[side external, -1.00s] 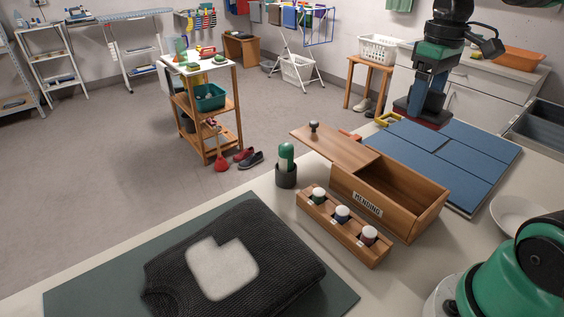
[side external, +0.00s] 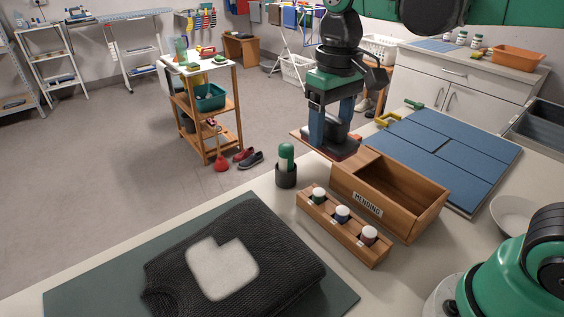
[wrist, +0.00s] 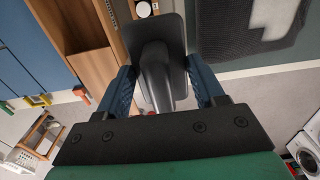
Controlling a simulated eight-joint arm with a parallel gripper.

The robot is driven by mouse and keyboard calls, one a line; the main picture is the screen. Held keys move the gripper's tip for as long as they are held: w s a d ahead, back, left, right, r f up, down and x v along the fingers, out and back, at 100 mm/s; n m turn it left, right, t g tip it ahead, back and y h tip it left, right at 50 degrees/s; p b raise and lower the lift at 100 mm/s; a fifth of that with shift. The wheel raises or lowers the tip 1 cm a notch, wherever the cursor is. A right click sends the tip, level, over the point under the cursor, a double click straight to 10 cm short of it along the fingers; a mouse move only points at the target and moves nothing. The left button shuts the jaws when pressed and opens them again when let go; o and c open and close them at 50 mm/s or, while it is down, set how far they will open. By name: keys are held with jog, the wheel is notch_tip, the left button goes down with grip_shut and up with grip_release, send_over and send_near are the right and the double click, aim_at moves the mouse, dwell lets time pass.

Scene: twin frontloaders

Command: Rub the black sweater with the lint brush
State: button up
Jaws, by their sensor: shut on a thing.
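The black sweater (side external: 290,262) lies folded on a dark green mat (side external: 92,284) at the front left. A pale lint-like patch (side external: 222,270) covers part of its top. My gripper (side external: 332,132) is shut on the lint brush (side external: 338,151), a dark brush with a red edge, and carries it above the lid side of the wooden box. In the wrist view the brush's grey handle and flat dark head (wrist: 155,70) sit between my blue fingers, and the sweater (wrist: 225,32) shows at top right, apart from the brush.
The wooden MENDING box (side external: 415,212) stands open. In front is a wooden rack (side external: 335,232) with three white-capped bottles. A green-handled thing (side external: 286,152) stands in a dark cup (side external: 286,176). Blue panels (side external: 455,150) and a white bowl (side external: 515,212) lie right.

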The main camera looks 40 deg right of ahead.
jog(key=a+f, duration=0.2)
jog(key=a, duration=0.7)
send_over(235, 294)
jog(key=d, duration=0.1)
notch_tip(235, 294, down, 2)
jog(key=shift+d+f, duration=0.2)
jog(key=shift+f, duration=3.05)
notch_tip(235, 294, down, 2)
jog(key=shift+w, duration=0.95)
jog(key=shift+c, duration=0.5)
jog(key=shift+w+d, duration=0.1)
jog(key=shift+w, duration=4.25)
jog(key=shift+s, duration=5.4)
jog(key=shift+a, duration=0.9)
jog(key=shift+w+d, duration=0.2)
jog(key=shift+w, duration=4.85)
jog(key=shift+s+a, duration=0.1)
jog(key=shift+s, duration=4.85)
notch_tip(235, 294, up, 8)
jog(key=shift+r, duration=0.15)
